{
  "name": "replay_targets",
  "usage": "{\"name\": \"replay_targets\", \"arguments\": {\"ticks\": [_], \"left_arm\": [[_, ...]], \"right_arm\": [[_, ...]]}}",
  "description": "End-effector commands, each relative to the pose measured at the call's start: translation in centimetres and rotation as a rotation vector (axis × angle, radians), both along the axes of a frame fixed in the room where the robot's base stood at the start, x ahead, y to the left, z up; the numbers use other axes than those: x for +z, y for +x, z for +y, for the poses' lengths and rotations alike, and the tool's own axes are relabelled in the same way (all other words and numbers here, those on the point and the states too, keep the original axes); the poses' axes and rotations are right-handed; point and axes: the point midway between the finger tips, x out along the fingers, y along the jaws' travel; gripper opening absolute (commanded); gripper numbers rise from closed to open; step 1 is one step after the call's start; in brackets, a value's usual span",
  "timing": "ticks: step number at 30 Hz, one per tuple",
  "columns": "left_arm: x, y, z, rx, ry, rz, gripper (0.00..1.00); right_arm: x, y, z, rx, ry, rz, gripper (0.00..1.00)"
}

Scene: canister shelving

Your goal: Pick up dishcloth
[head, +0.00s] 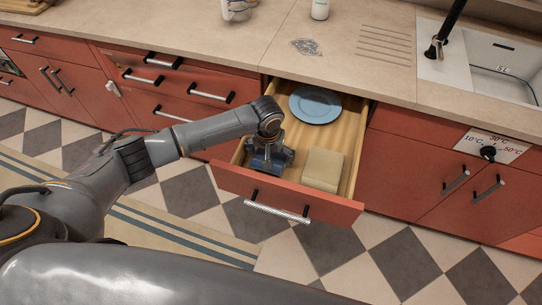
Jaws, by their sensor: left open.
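An open drawer (356,150) holds a beige folded block (323,169), which looks like a folded cloth, at its front right. My left gripper (266,163) reaches down into the front left of the drawer, to the left of the beige block and apart from it. Something dark blue (258,186) shows low around the fingers; I cannot tell whether it is a cloth, as the gripper covers most of it. The left gripper is open, its fingers partly hidden from above. My right gripper is not in view.
A round blue plate (315,104) lies at the back of the drawer. The counter (270,45) above holds a small grey patterned item (306,46) and a white bottle (320,9). A sink (505,66) with a black faucet (436,47) is at right.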

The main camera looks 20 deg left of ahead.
Motion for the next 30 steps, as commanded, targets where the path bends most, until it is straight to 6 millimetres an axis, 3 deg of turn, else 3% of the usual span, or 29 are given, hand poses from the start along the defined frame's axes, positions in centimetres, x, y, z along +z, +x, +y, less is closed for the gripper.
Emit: {"name": "replay_targets", "arguments": {"ticks": [5, 11, 20, 23, 30], "left_arm": [[0.0, 0.0, 0.0, 0.000, 0.000, 0.000, 1.00], [0.0, 0.0, 0.0, 0.000, 0.000, 0.000, 0.63], [0.3, 0.1, 0.0, 0.000, -0.001, -0.001, 0.63], [1.4, 0.1, 0.0, 0.000, -0.002, -0.003, 0.63], [6.2, 0.1, -0.1, 0.000, -0.003, -0.004, 0.63]], "right_arm": [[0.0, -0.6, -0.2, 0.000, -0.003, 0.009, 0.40], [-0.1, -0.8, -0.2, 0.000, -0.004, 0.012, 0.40], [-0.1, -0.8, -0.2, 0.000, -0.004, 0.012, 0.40], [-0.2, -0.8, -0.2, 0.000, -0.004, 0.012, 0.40], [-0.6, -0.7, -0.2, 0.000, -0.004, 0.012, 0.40]]}}
